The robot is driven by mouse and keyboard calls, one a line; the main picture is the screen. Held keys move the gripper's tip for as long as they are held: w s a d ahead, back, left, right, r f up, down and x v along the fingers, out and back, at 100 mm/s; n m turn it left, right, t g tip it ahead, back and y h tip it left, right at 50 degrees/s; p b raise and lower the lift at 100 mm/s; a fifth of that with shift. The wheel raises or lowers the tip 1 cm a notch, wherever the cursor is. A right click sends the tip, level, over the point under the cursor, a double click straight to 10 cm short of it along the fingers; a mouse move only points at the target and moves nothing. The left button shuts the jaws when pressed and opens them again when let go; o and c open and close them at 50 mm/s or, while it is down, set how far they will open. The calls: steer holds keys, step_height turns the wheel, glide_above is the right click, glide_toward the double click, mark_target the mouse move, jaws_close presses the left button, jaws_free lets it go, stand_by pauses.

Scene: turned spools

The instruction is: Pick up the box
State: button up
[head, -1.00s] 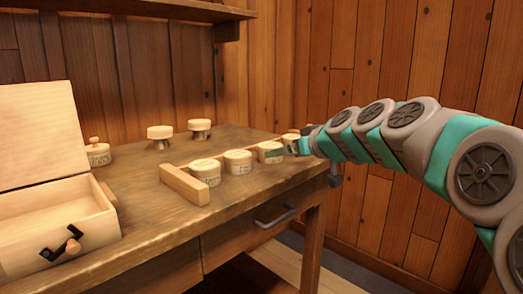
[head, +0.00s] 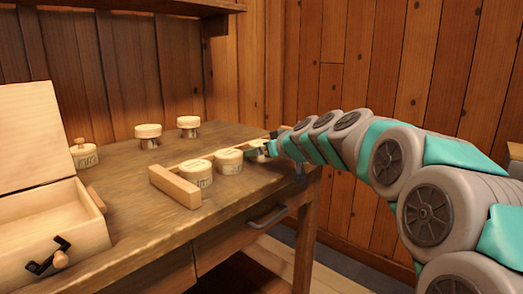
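Several round, light wooden boxes with writing on their sides stand in a row along a wooden rail: a near one (head: 198,175), a middle one (head: 229,162) and a far one (head: 255,156) partly hidden by my gripper. My gripper (head: 261,151) comes in from the right and is at the far box, overlapping it in the picture. Its fingers are small and dark here, and I cannot tell whether they touch or grip the box. A similar round box with a knob (head: 84,154) stands at the back left.
An open wooden chest (head: 75,225) with a raised lid and a dark crank stands at the left on the workbench (head: 130,232). Two wood-topped knobs with metal stems, one left (head: 148,132) and one right (head: 188,122), stand behind the row. The rail's block end (head: 174,187) faces front.

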steer(key=shift+c, duration=0.4)
steer(key=c, duration=1)
steer(key=shift+r, duration=0.1)
